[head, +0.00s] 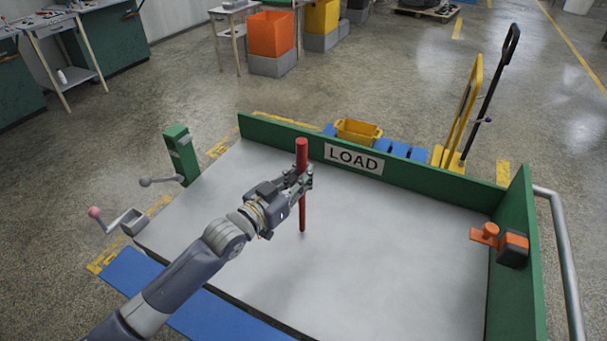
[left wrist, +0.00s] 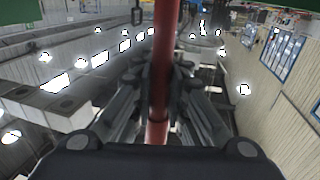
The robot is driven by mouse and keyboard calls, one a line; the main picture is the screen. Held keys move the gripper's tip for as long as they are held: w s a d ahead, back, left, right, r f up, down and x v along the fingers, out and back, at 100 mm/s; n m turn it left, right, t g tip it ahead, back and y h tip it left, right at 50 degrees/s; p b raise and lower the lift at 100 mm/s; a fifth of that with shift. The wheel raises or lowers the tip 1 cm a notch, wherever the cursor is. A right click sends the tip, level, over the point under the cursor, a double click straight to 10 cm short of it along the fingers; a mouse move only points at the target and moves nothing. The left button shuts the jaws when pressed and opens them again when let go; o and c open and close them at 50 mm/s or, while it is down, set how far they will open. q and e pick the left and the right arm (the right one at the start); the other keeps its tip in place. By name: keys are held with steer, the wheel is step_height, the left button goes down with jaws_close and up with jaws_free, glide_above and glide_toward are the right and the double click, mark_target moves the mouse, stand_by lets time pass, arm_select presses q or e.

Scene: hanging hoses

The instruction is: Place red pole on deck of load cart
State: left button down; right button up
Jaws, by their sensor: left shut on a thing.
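The red pole (head: 302,212) stands about upright over the grey deck (head: 390,250) of the load cart. My left gripper (head: 304,179) is shut on the pole at its upper-middle part. The pole also shows in the left wrist view (left wrist: 160,70), running between the fingers of my left gripper (left wrist: 160,95). Its lower end is at or just above the deck; I cannot tell whether it touches. The cart has green walls, and its back wall carries a LOAD sign (head: 353,158). My right gripper is not in view.
An orange clamp-like part (head: 512,246) sits on the right green wall. A green post (head: 181,155) and a crank handle (head: 120,222) stand at the cart's left. Behind the back wall are a yellow bin (head: 358,130) and a yellow hand truck (head: 460,115). The deck around the pole is clear.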

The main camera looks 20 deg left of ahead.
arm_select(q)
steer(key=shift+f, duration=0.2)
steer(key=c, duration=1.6)
jaws_free()
steer(key=b+v, duration=0.1)
steer(key=v, duration=1.1)
steer(key=shift+r+b, duration=0.2)
steer(key=shift+b, duration=0.15)
